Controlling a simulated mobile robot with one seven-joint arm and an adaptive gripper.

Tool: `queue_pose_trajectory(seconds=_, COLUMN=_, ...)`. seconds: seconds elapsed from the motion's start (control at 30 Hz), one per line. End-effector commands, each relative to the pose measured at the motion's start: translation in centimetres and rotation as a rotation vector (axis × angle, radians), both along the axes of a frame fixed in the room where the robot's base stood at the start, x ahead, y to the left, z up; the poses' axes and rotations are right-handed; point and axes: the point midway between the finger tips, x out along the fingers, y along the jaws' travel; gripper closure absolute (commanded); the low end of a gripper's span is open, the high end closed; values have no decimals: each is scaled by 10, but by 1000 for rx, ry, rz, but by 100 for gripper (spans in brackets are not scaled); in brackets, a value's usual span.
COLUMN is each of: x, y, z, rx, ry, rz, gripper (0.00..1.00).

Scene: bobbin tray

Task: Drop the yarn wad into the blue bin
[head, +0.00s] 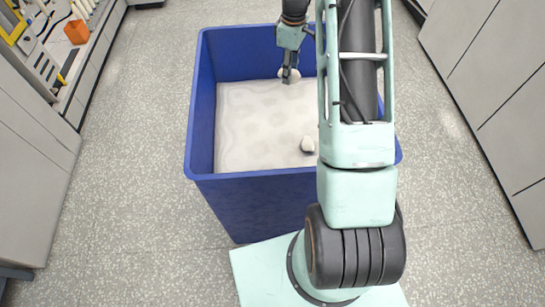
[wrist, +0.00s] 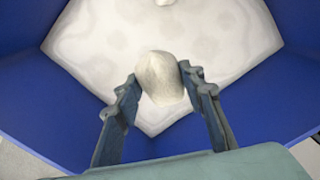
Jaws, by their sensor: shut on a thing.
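The blue bin (head: 257,199) stands open in front of me, with a pale, patterned bottom. My gripper (head: 288,74) is over the far part of the bin, shut on a whitish yarn wad (head: 294,76). In the wrist view, the rounded wad (wrist: 160,78) sits between the two fingertips of my gripper (wrist: 158,82), with the blue bin walls (wrist: 282,100) around it. I cannot tell its exact height above the bottom. A second whitish lump (head: 308,145) lies in the near part of the bin, partly beside my arm.
Grey cabinets (head: 490,80) line the right side and a grey unit (head: 35,150) stands at the left. An orange container (head: 77,31) sits on the left shelf. Speckled floor (head: 140,130) is clear on both sides of the bin.

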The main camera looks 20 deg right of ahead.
Motion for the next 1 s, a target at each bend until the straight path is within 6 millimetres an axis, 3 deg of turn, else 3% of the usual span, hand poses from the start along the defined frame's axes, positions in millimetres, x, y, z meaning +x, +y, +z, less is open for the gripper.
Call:
queue_pose_trajectory(seconds=0.03, x=0, y=0, z=-10, rx=1, ry=1, rz=0, gripper=74)
queue_pose_trajectory(seconds=0.2, x=0, y=0, z=-24, rx=1, ry=1, rz=0, gripper=74)
queue_pose_trajectory(seconds=0.5, x=0, y=0, z=-25, rx=0, ry=0, rz=0, gripper=74)
queue_pose_trajectory(seconds=0.53, x=0, y=0, z=-25, rx=0, ry=0, rz=0, gripper=60)
queue_pose_trajectory(seconds=0.7, x=0, y=0, z=-25, rx=0, ry=0, rz=-1, gripper=43)
queue_pose_trajectory(seconds=1.0, x=0, y=0, z=-23, rx=-1, ry=-1, rz=-1, gripper=43)
